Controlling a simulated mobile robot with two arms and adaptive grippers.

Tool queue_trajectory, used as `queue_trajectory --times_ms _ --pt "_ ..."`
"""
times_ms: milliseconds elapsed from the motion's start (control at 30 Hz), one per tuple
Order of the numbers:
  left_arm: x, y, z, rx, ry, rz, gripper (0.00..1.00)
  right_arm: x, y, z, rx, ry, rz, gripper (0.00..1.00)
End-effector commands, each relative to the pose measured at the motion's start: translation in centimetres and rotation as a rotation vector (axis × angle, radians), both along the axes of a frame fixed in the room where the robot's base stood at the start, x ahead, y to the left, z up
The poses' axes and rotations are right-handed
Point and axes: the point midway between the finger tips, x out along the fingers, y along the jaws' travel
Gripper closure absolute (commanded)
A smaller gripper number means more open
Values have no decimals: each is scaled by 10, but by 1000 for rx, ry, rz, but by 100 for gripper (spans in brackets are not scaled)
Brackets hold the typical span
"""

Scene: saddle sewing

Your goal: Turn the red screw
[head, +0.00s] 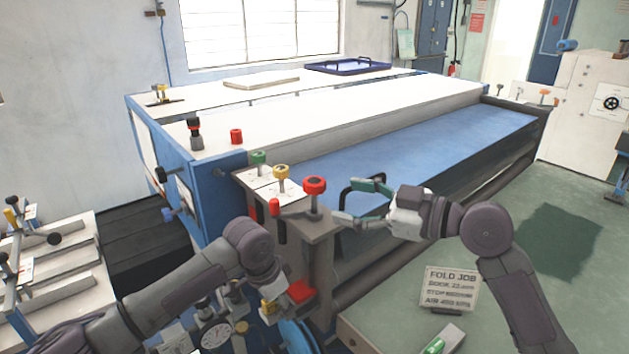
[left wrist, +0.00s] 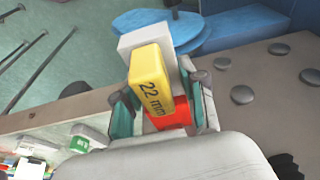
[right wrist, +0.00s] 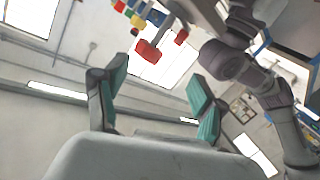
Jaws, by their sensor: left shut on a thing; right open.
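The red screw (head: 315,186) has a round red head on a dark stem, upright on the bracket at the front corner of the blue machine. It also shows in the right wrist view (right wrist: 148,50). My right gripper (head: 343,203) is open and empty just right of the screw, apart from it, its fingers pointing left. My left gripper (left wrist: 158,100) is shut on a yellow block marked 22 mm (left wrist: 151,82), with red and pale parts beside it. In the head view the left fingers are mostly hidden low beside the bracket.
A green knob (head: 259,157), a yellow knob (head: 281,172) and a small red handle (head: 274,207) stand close left of the screw. A sign reading FOLD JOB (head: 450,288) stands on the front table. A blue tray (head: 347,66) lies at the back.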

Motion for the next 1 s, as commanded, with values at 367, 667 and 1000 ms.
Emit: queue_trajectory --times_ms 367,667,1000 --pt "0 -2 3 -5 -3 -3 87 5 -29 7 284 221 -3 30" --pt "0 -2 3 -5 -3 -3 87 35 20 8 282 219 0 30" --pt "0 -1 2 -4 -3 -2 87 61 60 7 278 218 -3 30"
